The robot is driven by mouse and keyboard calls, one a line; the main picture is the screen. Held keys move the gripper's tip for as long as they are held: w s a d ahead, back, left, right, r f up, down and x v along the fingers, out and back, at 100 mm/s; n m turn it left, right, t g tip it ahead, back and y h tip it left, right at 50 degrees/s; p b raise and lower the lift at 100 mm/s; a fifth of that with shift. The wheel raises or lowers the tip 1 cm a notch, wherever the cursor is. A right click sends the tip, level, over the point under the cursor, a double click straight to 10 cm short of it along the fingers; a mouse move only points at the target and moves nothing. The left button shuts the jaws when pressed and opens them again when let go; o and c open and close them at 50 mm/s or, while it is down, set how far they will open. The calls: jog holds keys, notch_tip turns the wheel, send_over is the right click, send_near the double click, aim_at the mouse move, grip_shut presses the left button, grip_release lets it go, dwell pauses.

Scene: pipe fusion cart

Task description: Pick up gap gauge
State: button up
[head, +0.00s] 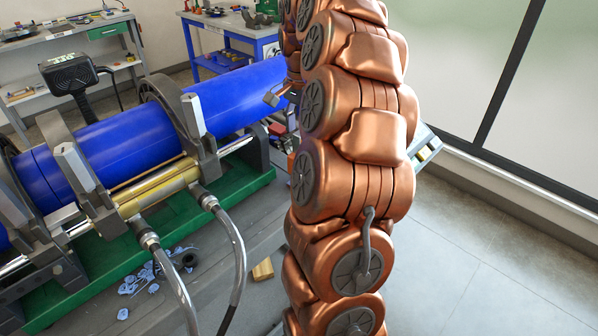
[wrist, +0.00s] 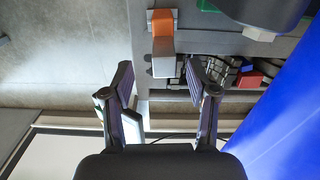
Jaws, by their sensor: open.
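I cannot say for certain which thing is the gap gauge. In the wrist view, a small orange block (wrist: 162,22) with a pale grey block (wrist: 163,66) against it lies at the edge of a grey surface, beyond my fingertips. My gripper (wrist: 160,68) is open, its two dark fingers spread to either side of the pale block's line. Nothing is held between them. In the head view my copper-coloured arm stands in front and hides the gripper and most of this spot.
A large blue pipe (head: 125,141) lies clamped in a machine on a green base (head: 185,210). Hoses (head: 234,250), blue shavings (head: 140,277) and a small wooden block (head: 263,269) are on the cart top. In the wrist view the blue pipe (wrist: 290,125) is close on the right.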

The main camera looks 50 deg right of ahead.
aim_at(299, 145)
jog(key=shift+w+a+f+p, duration=0.15)
jog(key=shift+f+p, duration=0.3)
jog(key=shift+f, duration=0.95)
jog(key=shift+w+d+f+p, duration=0.1)
jog(key=shift+f+p, duration=0.35)
jog(key=shift+f, duration=0.95)
grip_shut()
